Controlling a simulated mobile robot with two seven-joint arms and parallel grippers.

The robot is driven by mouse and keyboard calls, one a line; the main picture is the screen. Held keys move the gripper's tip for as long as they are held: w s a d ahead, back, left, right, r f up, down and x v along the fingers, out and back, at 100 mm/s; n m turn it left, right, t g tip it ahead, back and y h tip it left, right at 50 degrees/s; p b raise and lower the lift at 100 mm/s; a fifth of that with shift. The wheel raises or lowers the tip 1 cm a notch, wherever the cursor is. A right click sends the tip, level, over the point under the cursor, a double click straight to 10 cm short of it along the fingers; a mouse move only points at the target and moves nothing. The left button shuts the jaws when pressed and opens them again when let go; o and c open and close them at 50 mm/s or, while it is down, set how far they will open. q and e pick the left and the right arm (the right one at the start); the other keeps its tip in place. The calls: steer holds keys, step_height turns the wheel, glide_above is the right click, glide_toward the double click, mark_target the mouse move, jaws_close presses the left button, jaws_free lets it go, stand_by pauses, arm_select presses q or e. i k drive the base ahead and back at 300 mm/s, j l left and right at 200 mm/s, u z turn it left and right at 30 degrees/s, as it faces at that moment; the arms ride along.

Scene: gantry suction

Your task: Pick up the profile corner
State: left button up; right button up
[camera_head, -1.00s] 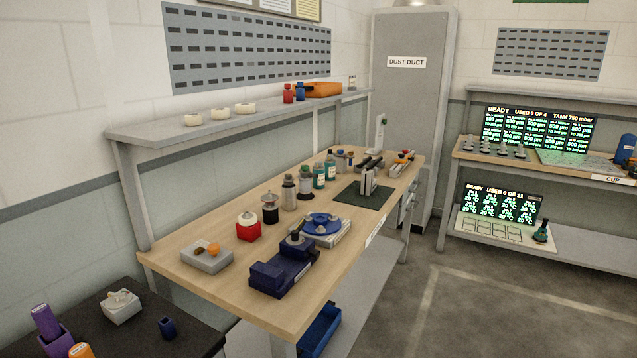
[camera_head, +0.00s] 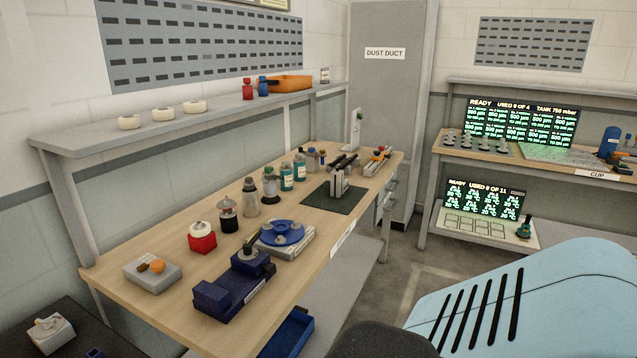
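An upright grey metal piece with dark parts on top (camera_head: 340,180) stands on the dark green mat (camera_head: 318,202) towards the far end of the wooden workbench (camera_head: 190,262). It may be the profile corner, but it is too small to tell. Neither of my grippers is in view, so I cannot see whether they are open or shut. A light blue slotted shell, apparently part of my own body, fills the lower right.
The bench also bears a dark blue fixture (camera_head: 230,298), a blue round table (camera_head: 281,236), a red-based pot (camera_head: 202,237), a grey button box (camera_head: 152,271) and several bottles. A shelf (camera_head: 200,122) runs above. A second bench (camera_head: 480,154) with screens stands right.

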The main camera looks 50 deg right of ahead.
mark_target(338, 184)
steer(key=l+u, duration=0.15)
steer(key=l, duration=0.3)
steer(key=k+l+u, duration=0.15)
steer(key=l, duration=0.3)
steer(key=l+u, duration=0.15)
steer(key=l, duration=0.3)
steer(key=k+l+u, duration=0.15)
steer(key=l, duration=0.25)
steer(key=k+l, duration=0.1)
steer(key=l, duration=0.3)
steer(key=k+l, duration=0.1)
steer(key=l, duration=0.25)
steer(key=k+l, duration=0.15)
steer(key=l, duration=0.25)
steer(key=k+l+u, duration=0.1)
steer(key=l, duration=0.3)
steer(key=k+l, duration=0.1)
steer(key=l, duration=0.25)
steer(key=k+l, duration=0.15)
steer(key=l, duration=0.2)
steer(key=k+l, duration=0.1)
steer(key=l, duration=0.3)
